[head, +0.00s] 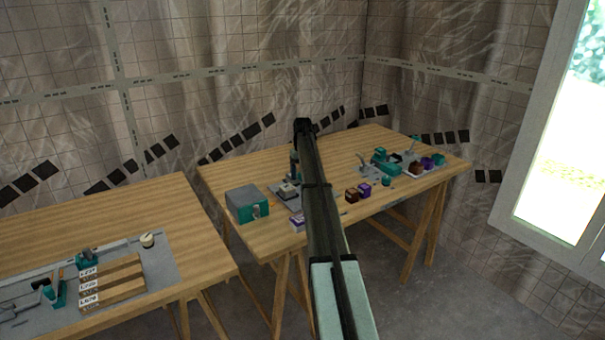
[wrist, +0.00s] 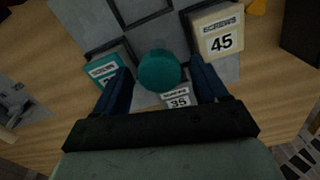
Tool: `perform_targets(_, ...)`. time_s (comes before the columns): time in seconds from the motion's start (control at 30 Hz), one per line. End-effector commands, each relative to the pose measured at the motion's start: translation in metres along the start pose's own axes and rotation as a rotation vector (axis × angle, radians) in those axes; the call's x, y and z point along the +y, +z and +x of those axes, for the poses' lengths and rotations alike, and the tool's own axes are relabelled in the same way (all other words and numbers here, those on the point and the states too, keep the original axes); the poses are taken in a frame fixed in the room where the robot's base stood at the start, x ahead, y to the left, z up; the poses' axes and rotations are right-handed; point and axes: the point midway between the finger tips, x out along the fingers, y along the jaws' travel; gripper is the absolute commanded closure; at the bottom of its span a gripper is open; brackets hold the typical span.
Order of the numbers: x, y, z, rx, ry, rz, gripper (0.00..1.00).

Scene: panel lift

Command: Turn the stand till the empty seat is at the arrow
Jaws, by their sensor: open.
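The stand (wrist: 202,75) is a grey plate below my gripper in the wrist view, with a round teal knob (wrist: 159,72) at its middle. A cream screws box marked 45 (wrist: 218,38) sits at the right, a teal screws box (wrist: 104,69) at the left, and a box marked 35 (wrist: 178,99) lies partly behind the gripper. A black-framed empty seat (wrist: 138,24) shows at the top. My gripper (wrist: 161,76) is open, one finger on each side of the knob; contact cannot be told. A yellow piece (wrist: 257,6), possibly the arrow, is cut off at the upper right.
In the head view my arm hides much of the stand. A teal-and-grey box (head: 247,204) stands left of it, a purple-and-white box (head: 298,223) in front. Small dark boxes (head: 352,194) and several tools stand to the right. Another table (head: 150,205) is at the left.

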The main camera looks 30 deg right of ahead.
Motion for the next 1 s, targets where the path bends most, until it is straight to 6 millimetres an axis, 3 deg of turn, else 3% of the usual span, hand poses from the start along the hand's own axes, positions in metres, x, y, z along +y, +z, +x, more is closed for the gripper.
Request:
perform_targets(0.17, 0.0001, -0.0001, -0.0001, 0.0, 0.0, 0.0, 0.27)
perform_targets(0.9, 0.0001, -0.0001, -0.0004, 0.0, 0.0, 0.0, 0.98)
perform_targets(1.0, 0.0001, -0.0001, -0.0004, 0.0, 0.0, 0.0, 1.0)
